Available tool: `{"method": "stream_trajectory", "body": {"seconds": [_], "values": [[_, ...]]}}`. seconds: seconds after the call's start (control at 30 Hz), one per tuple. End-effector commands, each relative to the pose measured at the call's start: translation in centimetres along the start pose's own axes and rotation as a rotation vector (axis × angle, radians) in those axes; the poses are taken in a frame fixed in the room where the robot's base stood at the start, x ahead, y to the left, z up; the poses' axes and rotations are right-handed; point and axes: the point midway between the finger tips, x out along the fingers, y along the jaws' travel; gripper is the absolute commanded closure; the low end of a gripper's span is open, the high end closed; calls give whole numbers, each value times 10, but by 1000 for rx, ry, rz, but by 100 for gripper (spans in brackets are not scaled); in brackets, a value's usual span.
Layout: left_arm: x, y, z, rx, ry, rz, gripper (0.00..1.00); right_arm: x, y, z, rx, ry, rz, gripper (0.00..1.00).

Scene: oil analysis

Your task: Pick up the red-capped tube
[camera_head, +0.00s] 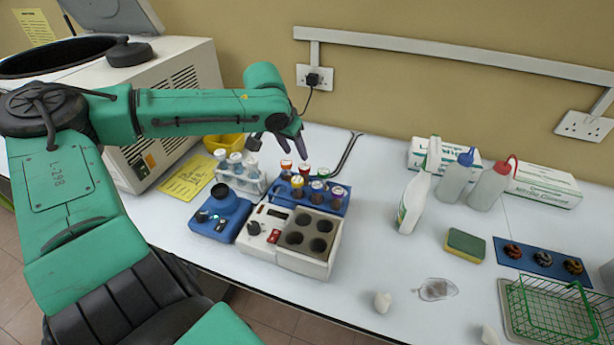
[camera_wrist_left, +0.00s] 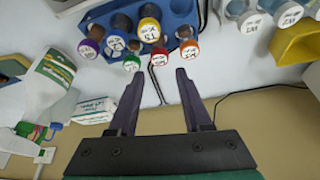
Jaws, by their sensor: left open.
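The red-capped tube (camera_head: 304,169) stands in the back row of a blue rack (camera_head: 333,208), between an orange-capped tube (camera_head: 286,164) and a green-capped tube (camera_head: 323,172). In the left wrist view its red cap (camera_wrist_left: 158,57) appears just beyond the fingertips, roughly centred between them. My left gripper (camera_head: 279,148) is open and empty, behind and slightly above the tubes, with its fingers pointing toward the rack. In the left wrist view both fingers (camera_wrist_left: 160,74) are spread apart with nothing between them. My right gripper is out of view.
Yellow-capped (camera_head: 297,181) and purple-capped (camera_head: 338,191) tubes share the rack. A white rack (camera_head: 248,185) of pale-capped tubes stands left. A white block with wells (camera_head: 286,262) and a blue device (camera_head: 218,213) stand in front. Bottles (camera_head: 416,200) stand right, with clear table between.

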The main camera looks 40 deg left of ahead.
Motion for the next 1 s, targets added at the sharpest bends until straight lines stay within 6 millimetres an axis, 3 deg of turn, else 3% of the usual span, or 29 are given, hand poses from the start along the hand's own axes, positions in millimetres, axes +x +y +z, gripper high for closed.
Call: {"method": "stream_trajectory", "body": {"seconds": [0.17,0.3,0.47,0.73,1.0], "values": [[33,-1,2,3,-7,-7,51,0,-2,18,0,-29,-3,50],[56,-1,2,3,-6,-5,51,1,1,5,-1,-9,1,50],[70,0,1,5,-3,-3,51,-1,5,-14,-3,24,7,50],[110,0,7,4,-4,-5,51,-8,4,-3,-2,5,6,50],[119,2,5,4,1,-1,51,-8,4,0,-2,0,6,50]]}}
